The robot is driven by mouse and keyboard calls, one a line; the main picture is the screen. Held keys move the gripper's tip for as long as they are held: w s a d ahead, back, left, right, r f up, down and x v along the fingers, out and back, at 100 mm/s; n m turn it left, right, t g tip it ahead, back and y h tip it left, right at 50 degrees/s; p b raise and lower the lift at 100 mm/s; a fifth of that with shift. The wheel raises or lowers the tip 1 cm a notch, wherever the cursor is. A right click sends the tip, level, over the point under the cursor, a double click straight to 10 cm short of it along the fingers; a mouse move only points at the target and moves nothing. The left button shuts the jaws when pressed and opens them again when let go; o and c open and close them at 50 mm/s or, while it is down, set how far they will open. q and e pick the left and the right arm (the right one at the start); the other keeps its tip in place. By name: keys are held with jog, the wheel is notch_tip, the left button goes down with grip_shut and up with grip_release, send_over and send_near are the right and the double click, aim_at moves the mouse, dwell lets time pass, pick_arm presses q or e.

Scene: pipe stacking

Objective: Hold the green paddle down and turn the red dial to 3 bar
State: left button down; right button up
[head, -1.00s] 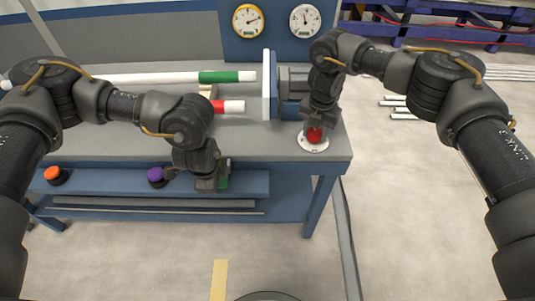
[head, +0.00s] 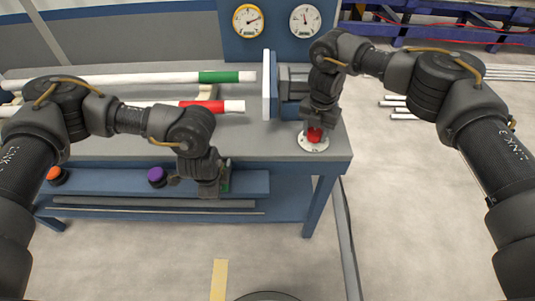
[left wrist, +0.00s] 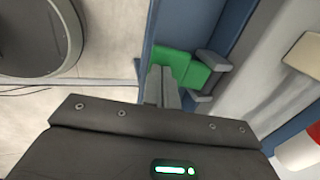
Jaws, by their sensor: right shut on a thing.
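The red dial (head: 314,136) stands on a round white base at the front right of the bench. My right gripper (head: 315,127) points down from above and is shut on the red dial. The green paddle (head: 225,180) sits at the bench's front side, largely hidden by my left gripper (head: 217,189) in the head view. In the left wrist view the green paddle (left wrist: 192,68) shows between grey brackets. My left gripper's fingers (left wrist: 163,70) are together, with their tips at the paddle's edge. Whether they press it cannot be told.
Two gauges, yellow-rimmed (head: 248,20) and white (head: 305,20), hang on the blue back panel; their readings are too small to tell. Purple (head: 157,176) and orange (head: 57,176) buttons sit left on the front ledge. Pipes with green (head: 226,77) and red bands lie on the bench.

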pick_arm(q)
jog(key=shift+f, duration=0.1)
jog(key=shift+s, duration=0.1)
pick_arm(e)
jog(key=n, duration=0.3)
jog(key=shift+n, duration=0.3)
pick_arm(q)
jog(key=shift+f, duration=0.1)
pick_arm(e)
jog(key=shift+r, duration=0.1)
jog(key=shift+n, duration=1)
pick_arm(q)
jog(key=shift+r, duration=2.15)
pick_arm(e)
jog(key=o, duration=0.9)
